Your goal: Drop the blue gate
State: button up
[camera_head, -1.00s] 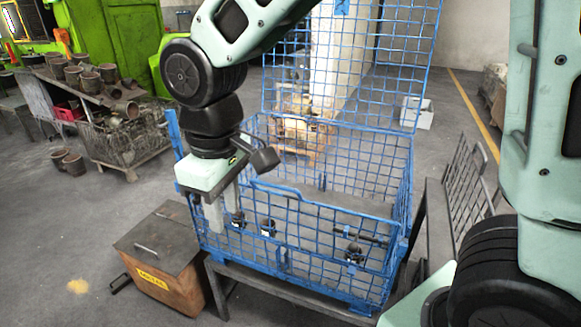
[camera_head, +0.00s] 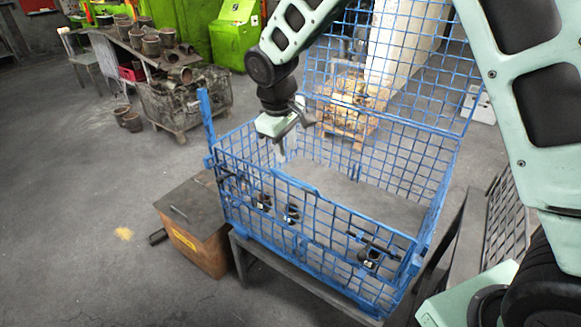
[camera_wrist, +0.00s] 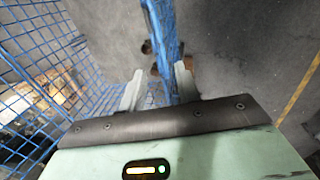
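A blue wire-mesh cage (camera_head: 375,228) stands on a dark metal stand. One blue mesh panel (camera_head: 471,90) rises above its rear side. The front mesh panel (camera_head: 320,235) is upright and carries several black clasps (camera_head: 292,213). I cannot tell which panel is the gate. My gripper (camera_head: 288,152) points down, over the far left part of the cage in the head view. In the wrist view my gripper (camera_wrist: 159,82) has its fingers apart. A blue bar (camera_wrist: 163,40) shows in the gap between them; whether they touch it is unclear.
A brown box with a dark lid (camera_head: 200,225) stands left of the cage. A slanted metal grate (camera_head: 507,215) is close on the right. A blue post (camera_head: 207,115) sticks up at the cage's left corner. Open floor (camera_head: 80,220) lies to the left.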

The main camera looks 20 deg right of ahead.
aim_at(290, 178)
jog(key=f, duration=0.3)
jog(key=d+f+p, duration=0.1)
jog(key=f, duration=0.2)
jog(key=w+f+p, duration=0.1)
jog(key=f, duration=0.1)
jog(key=shift+d+f, duration=0.15)
jog(key=shift+f, duration=0.25)
grip_shut()
